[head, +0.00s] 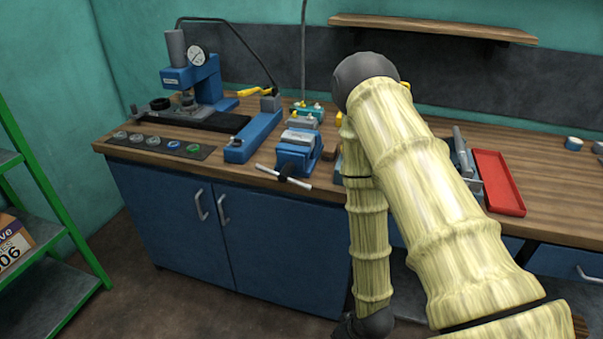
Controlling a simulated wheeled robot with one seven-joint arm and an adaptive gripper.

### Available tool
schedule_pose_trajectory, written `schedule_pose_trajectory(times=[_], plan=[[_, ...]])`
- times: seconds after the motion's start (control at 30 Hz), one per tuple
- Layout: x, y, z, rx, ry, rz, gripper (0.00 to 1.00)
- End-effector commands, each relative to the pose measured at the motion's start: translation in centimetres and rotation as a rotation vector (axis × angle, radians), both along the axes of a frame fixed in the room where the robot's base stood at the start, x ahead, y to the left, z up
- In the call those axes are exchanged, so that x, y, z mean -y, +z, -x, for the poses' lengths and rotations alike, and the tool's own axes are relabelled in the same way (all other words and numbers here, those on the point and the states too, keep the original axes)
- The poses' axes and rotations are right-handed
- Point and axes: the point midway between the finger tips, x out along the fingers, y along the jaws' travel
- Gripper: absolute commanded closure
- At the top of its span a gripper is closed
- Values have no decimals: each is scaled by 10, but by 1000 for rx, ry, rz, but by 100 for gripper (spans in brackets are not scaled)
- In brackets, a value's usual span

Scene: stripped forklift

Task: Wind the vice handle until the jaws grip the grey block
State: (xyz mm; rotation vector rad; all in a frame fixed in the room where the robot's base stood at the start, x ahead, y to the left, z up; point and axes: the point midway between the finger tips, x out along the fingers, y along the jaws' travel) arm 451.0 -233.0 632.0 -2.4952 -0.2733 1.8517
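A blue bench vice (299,147) stands at the front of the wooden workbench, just left of my arm. Its handle, a thin pale bar (283,177), sticks out in front of the vice over the bench edge and slopes down to the right. A grey block (302,123) shows at the top of the vice; whether the jaws touch it is too small to tell. My arm, in a pale yellow cover, fills the middle right and hides part of the bench. My gripper is not visible in this view.
A blue press with a dial gauge (197,57) and a mat of several rings (160,145) are left of the vice. A blue tool with a yellow lever (253,132) stands close beside it. A red tray (498,183) lies at right. A green shelf (45,170) stands far left.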

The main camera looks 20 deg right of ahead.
Motion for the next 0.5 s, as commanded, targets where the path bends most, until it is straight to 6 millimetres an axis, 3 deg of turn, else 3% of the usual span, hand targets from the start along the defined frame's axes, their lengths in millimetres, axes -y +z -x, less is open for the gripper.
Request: schedule_pose_trajectory(times=[0.03,0.2,0.5], plan=[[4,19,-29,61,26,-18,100],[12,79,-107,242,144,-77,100],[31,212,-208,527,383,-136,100]])
